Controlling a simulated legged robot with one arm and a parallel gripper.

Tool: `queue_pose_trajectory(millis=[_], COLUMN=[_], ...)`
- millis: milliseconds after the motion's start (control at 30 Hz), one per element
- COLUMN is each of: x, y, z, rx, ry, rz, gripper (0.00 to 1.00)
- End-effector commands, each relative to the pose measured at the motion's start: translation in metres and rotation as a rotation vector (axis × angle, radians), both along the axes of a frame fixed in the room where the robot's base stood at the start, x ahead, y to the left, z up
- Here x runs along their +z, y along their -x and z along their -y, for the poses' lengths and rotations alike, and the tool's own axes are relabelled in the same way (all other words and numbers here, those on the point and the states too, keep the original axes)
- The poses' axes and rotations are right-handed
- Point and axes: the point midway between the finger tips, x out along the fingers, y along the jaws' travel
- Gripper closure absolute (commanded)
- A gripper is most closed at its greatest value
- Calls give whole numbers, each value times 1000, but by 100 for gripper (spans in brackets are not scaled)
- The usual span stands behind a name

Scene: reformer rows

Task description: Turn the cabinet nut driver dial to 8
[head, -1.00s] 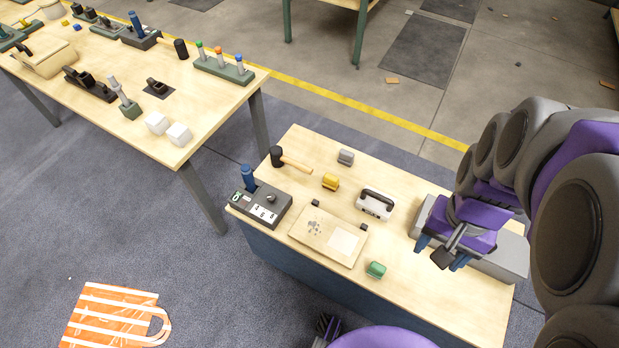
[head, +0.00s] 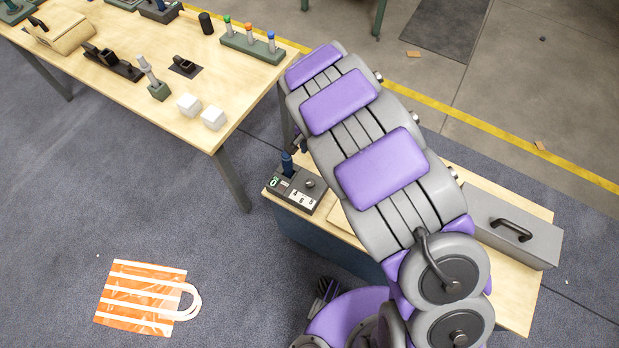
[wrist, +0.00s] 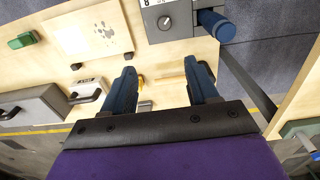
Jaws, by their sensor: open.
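The dark grey dial box (head: 297,191) stands on the left end of the near cabinet top. It has a round knob (head: 310,184), a white number card (head: 302,198) and an upright blue-handled driver (head: 287,163). In the wrist view, the box (wrist: 182,22) is at the top, with its knob (wrist: 165,22), the blue handle (wrist: 216,26) and an "8" partly in view at the edge. My gripper (wrist: 160,67) is open and empty, its blue fingers apart and pointing toward the box without touching it. In the head view my arm hides the gripper.
A wooden board (wrist: 92,30) lies beside the box, with a green block (wrist: 22,40) past it. A grey toolbox (head: 513,230) stands at the cabinet's right end. A long workbench (head: 190,75) with tools is at the left. An orange striped bag (head: 140,298) lies on the floor.

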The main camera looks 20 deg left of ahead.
Motion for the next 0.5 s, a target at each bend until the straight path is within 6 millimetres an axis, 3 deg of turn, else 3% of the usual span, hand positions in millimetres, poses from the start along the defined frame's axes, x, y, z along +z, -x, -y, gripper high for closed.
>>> queue_pose_trajectory(millis=[100, 267, 500], x=[-10, -21, -66], y=[5, 7, 7], z=[-13, -9, -12], rx=[10, 7, 8], ry=[-9, -19, -13], rz=[-4, -8, -8], gripper=[41, 41, 41])
